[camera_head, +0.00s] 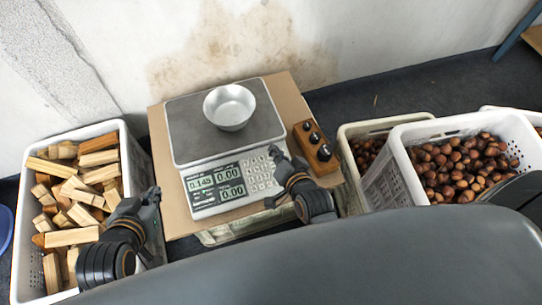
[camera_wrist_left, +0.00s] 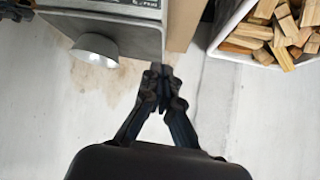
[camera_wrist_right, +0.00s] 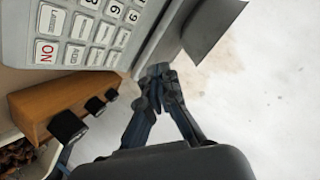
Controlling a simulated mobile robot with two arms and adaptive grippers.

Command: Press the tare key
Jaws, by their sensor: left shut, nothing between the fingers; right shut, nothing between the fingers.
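The scale (camera_head: 222,187) stands on a cardboard-topped box, with its display and keypad facing me. The display reads 0.145, 0.00 and 0.00. A metal bowl (camera_head: 229,107) sits on its steel plate (camera_head: 183,130). My right gripper (camera_head: 273,151) is shut and empty at the right edge of the keypad (camera_head: 260,174); I cannot tell if it touches. I cannot make out which key is tare. My left gripper (camera_head: 154,191) is shut and empty, left of the scale.
A wooden block with black knobs (camera_head: 315,150) stands right of the scale. A crate of firewood (camera_head: 127,150) is at the left. A crate of chestnuts (camera_head: 403,170) is at the right, with another crate (camera_head: 347,160) beside it. The wall is behind.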

